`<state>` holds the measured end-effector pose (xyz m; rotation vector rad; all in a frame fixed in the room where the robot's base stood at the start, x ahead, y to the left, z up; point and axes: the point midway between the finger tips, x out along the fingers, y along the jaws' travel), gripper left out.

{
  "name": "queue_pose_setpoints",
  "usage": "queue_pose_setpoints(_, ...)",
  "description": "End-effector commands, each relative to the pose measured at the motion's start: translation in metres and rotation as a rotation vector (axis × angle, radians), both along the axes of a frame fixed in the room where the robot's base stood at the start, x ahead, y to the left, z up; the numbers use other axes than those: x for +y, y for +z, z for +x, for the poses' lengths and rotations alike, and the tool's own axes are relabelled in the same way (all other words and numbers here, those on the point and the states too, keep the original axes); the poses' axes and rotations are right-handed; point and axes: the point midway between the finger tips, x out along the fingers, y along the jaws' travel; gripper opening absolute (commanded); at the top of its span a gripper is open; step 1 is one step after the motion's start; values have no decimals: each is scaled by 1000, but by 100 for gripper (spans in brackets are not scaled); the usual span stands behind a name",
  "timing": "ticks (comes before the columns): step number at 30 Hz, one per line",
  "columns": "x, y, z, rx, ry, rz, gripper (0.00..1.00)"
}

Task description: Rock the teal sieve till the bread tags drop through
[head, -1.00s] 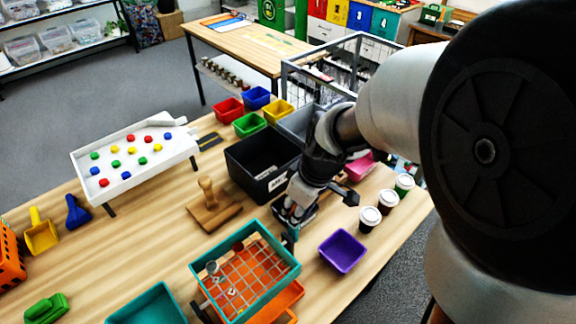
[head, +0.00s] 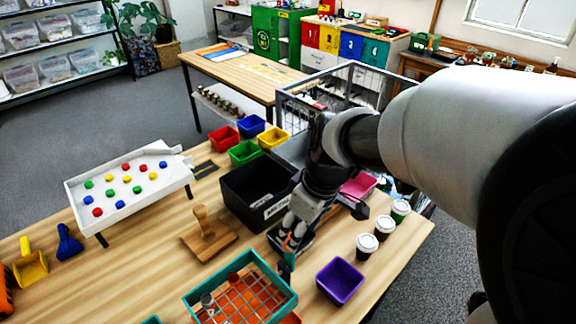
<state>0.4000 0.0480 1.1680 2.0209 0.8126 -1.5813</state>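The teal sieve (head: 277,307), a rectangular frame with a pale wire mesh, stands at the front of the table, its lower part cut off by the picture edge. Through the mesh I see orange, from a tray beneath. A grey-white round piece (head: 208,300) and a brownish piece (head: 233,278) lie inside the frame; I cannot make out bread tags for sure. My gripper (head: 289,255) points down at the sieve's back right corner. Its fingertips are small and partly hidden, so I cannot tell whether they are shut on the rim.
A purple bin (head: 340,281) stands right of the sieve, with lidded cups (head: 367,244) behind it. A wooden block with a knob (head: 203,232) stands behind left. A black crate (head: 245,190) is behind my gripper.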

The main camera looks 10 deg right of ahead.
Motion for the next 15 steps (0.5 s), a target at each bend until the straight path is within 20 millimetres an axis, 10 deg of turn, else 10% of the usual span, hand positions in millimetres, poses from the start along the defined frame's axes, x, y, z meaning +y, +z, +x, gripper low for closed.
queue_pose_setpoints(15,-11,58,-11,1,0,0,50)
